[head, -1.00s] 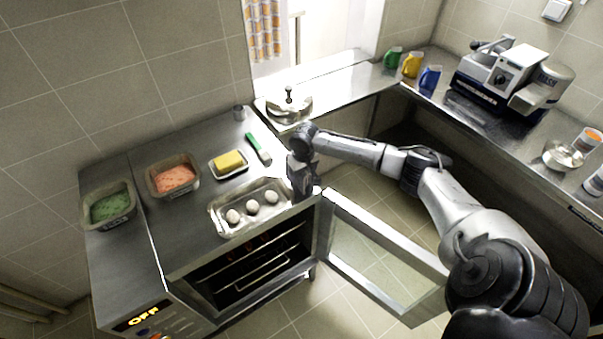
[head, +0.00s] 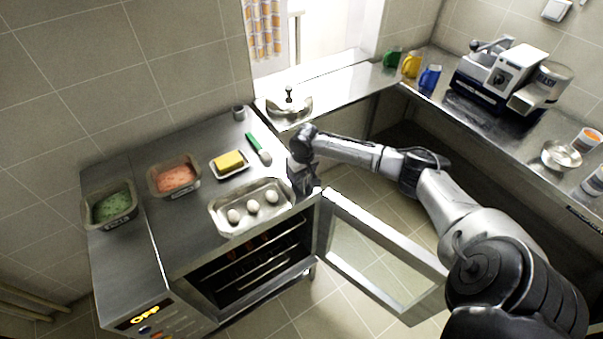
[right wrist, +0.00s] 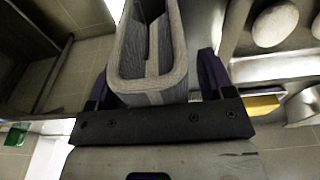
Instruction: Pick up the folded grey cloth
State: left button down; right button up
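The folded grey cloth (right wrist: 150,75) shows in the right wrist view as a thick, looped grey fold. It stands between the two dark fingers of my right gripper (right wrist: 156,72). The fingers are apart, one on each side of the cloth, with a narrow gap at the right finger. In the head view my right gripper (head: 303,182) points down at the oven's front right corner, beside the egg tray. I cannot make out the cloth there; the gripper seems to hide it. My left gripper is not in view.
The oven door (head: 385,250) stands open below the arm. A butter dish (head: 228,163), a green-handled utensil (head: 254,142) and two food pans (head: 110,207) are on the worktop.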

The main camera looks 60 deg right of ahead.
jog(key=c, duration=1)
jog(key=shift+c, duration=0.2)
jog(key=shift+r+b, duration=0.1)
jog(key=shift+b, duration=0.55)
notch_tip(320, 180, up, 4)
jog(key=shift+r+p, duration=0.1)
jog(key=shift+p, duration=0.3)
jog(key=s+d+r+p, duration=0.3)
jog(key=s+r, duration=0.4)
jog(key=s, duration=0.4)
jog(key=shift+d+r, duration=0.1)
